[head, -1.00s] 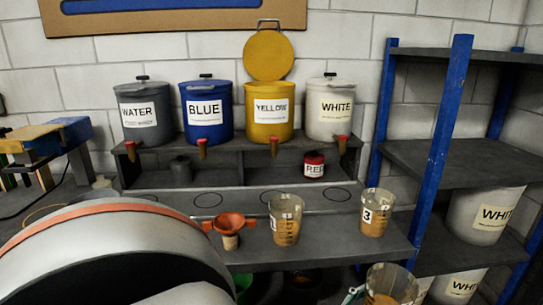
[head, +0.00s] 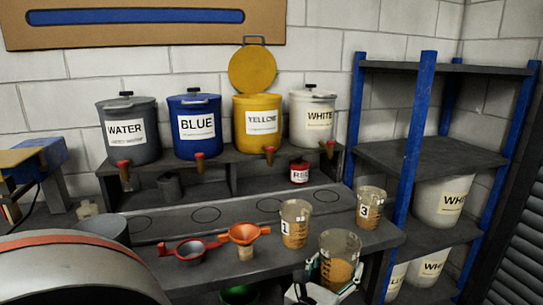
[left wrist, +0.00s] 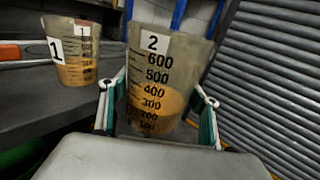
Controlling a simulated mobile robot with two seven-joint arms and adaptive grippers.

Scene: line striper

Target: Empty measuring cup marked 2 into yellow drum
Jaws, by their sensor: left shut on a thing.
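The clear measuring cup marked 2 (left wrist: 152,42) holds orange-yellow contents in its lower part and looks roughly upright. My left gripper (left wrist: 157,114) is shut around its sides. In the head view this cup (head: 341,243) and my left gripper (head: 334,277) are at the bottom, in front of the bench edge. The yellow drum (head: 258,138) stands on the raised shelf at the back, between the blue and white drums. Its round lid (head: 252,70) stands up behind the opening. The gripper is well in front of and below the drum. My right gripper is out of view.
Cups marked 1 (head: 295,226) and 3 (head: 370,208) stand on the bench (head: 190,225) between my gripper and the drums. An orange funnel (head: 243,234) and a red ring-shaped piece (head: 190,251) are left of cup 1. A blue-post rack (head: 418,150) stands at the right.

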